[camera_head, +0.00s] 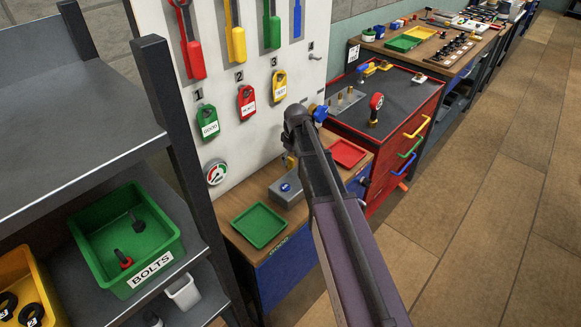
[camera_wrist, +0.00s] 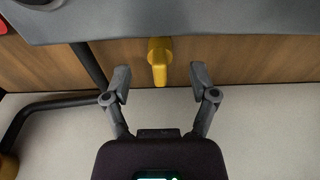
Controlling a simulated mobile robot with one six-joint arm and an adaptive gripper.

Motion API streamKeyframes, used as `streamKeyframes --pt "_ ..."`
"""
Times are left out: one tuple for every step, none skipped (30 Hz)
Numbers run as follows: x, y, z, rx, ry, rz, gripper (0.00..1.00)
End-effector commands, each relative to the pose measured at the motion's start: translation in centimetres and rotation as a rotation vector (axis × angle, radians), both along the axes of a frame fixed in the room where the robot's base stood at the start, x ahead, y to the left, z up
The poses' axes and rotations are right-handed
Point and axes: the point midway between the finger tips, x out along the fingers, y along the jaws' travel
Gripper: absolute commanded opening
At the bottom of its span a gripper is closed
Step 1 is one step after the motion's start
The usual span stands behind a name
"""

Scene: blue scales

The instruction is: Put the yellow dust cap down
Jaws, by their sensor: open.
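The yellow dust cap (camera_wrist: 158,60) shows in the wrist view as a small knob with a narrower tab, against the edge of a grey box (camera_wrist: 240,22). My gripper (camera_wrist: 160,77) is open, with one finger on each side of the cap and a clear gap to both. Nothing is held. In the head view a small yellow piece (camera_head: 291,161), which looks like the same cap, shows behind the grey box (camera_head: 284,197) with a blue button. My arm hides part of that area, and my gripper cannot be made out there.
A green tray (camera_head: 259,226) and a red tray (camera_head: 346,153) lie on the wooden bench beside the grey box. A white tool panel (camera_head: 228,130) with tags stands behind. A dark shelf post (camera_head: 170,110) and a green bolts bin (camera_head: 160,255) are at the left.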

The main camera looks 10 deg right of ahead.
Motion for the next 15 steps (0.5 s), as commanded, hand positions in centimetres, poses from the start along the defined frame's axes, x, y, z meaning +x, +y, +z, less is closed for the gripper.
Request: streamKeyframes --pt "0.1 0.1 -0.8 0.0 0.0 0.0 0.75" --pt "0.1 0.1 -1.1 0.0 0.0 0.0 0.75" --pt "0.1 0.1 -1.4 0.0 0.0 0.0 0.75" --pt "0.1 0.1 -1.6 0.0 0.0 0.0 0.75" --pt "0.2 0.1 -1.8 0.0 0.0 0.0 0.75" --pt "0.2 0.2 -2.1 0.0 0.0 0.0 0.75" --pt "0.2 0.2 -2.2 0.0 0.0 0.0 0.75" --pt "0.2 0.2 -2.4 0.0 0.0 0.0 0.75" --pt "0.2 0.2 -2.5 0.0 0.0 0.0 0.75" --pt "0.2 0.2 -2.6 0.0 0.0 0.0 0.75" --pt "0.3 0.2 -2.7 0.0 0.0 0.0 0.75" --pt "0.3 0.2 -2.8 0.0 0.0 0.0 0.75" --pt "0.3 0.2 -2.8 0.0 0.0 0.0 0.75" --pt "0.3 0.2 -2.8 0.0 0.0 0.0 0.75" --pt "0.3 0.2 -2.8 0.0 0.0 0.0 0.75"
